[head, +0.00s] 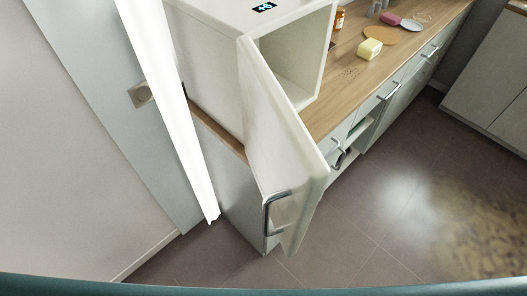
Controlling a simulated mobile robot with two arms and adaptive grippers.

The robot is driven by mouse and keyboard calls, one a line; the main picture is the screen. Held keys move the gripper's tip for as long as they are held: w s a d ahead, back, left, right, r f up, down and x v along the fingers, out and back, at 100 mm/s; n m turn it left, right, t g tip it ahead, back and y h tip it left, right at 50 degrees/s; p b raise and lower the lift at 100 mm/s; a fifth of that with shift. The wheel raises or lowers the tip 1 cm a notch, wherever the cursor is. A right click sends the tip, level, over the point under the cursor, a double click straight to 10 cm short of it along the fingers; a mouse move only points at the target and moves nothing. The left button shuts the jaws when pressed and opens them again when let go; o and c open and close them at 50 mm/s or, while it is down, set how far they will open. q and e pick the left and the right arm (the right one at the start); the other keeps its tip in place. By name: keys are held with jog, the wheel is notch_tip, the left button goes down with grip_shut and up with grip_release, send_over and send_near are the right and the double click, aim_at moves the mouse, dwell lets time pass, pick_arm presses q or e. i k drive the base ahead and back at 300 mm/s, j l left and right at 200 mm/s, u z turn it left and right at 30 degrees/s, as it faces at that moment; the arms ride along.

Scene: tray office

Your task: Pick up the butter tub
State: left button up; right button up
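A small pale yellow block-like item (370,49), which looks like the butter tub, sits on the wooden counter (345,88) near its front edge, to the right of the open white cabinet box. It appears small from here and I cannot read any label on it. Nothing is seen touching it. Neither of my grippers shows in the head view.
A white box-shaped appliance (215,50) with a display stands on the counter, its door (275,135) swung open into the room. Tiled floor (370,215) is clear.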

aim_at(370, 48)
jog(key=u, duration=0.2)
jog(key=i+l+u, duration=0.1)
jog(key=l+u, duration=0.8)
